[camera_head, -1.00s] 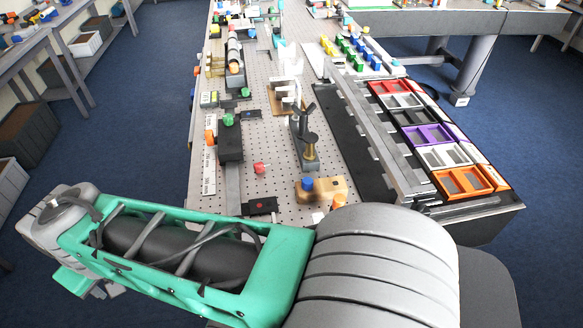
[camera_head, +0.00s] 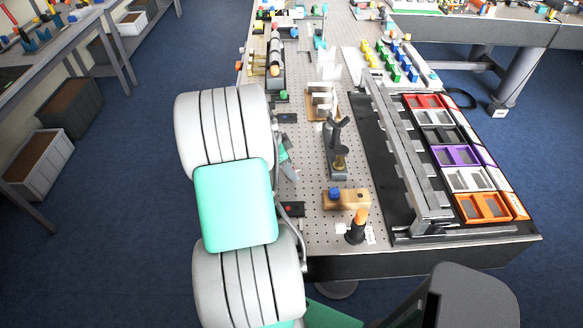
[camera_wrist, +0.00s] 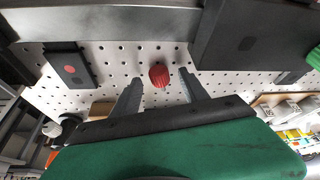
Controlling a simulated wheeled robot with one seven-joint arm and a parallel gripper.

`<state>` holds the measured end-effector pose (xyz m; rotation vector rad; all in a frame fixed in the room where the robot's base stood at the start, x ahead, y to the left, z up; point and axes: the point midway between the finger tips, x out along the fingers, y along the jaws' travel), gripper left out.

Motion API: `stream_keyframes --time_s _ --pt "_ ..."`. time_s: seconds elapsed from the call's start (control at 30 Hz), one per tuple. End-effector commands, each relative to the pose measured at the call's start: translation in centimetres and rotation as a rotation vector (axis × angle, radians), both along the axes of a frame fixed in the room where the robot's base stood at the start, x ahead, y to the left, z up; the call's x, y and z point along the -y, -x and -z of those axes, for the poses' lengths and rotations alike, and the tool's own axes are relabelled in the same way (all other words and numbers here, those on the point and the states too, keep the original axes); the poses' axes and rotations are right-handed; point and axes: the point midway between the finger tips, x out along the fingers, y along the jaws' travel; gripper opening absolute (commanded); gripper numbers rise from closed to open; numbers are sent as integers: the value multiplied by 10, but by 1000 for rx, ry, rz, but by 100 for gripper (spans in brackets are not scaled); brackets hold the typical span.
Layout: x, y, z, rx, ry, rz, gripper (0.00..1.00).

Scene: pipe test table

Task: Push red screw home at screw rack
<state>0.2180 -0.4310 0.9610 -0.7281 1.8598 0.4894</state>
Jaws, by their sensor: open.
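A red ribbed knob-like piece (camera_wrist: 159,74), which looks like the red screw, is on the perforated board in the wrist view. My gripper (camera_wrist: 161,79) is open, with one grey finger on each side of it in that view. I cannot tell how far the fingers are above the board or whether they touch it. In the head view my arm hides this red piece. A white rack (camera_head: 352,55) with rows of yellow, green and blue pieces stands at the table's far right; I cannot make out a red one there.
A black block with a red dot (camera_wrist: 69,66) and a dark rail (camera_wrist: 110,22) lie close to the gripper. In the head view a wooden block with a blue knob (camera_head: 346,198), an upright metal fixture (camera_head: 337,150) and coloured bins (camera_head: 457,156) stand to the right.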

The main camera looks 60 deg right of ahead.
Motion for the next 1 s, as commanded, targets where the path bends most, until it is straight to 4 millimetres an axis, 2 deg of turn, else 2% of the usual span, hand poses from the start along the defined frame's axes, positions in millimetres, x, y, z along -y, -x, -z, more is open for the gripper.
stream_keyframes --time_s 0.27,0.9,1.0 --pt "2 1 7 2 1 -3 52" --pt "2 1 7 2 1 -4 0" --pt "2 1 6 2 1 -4 0"
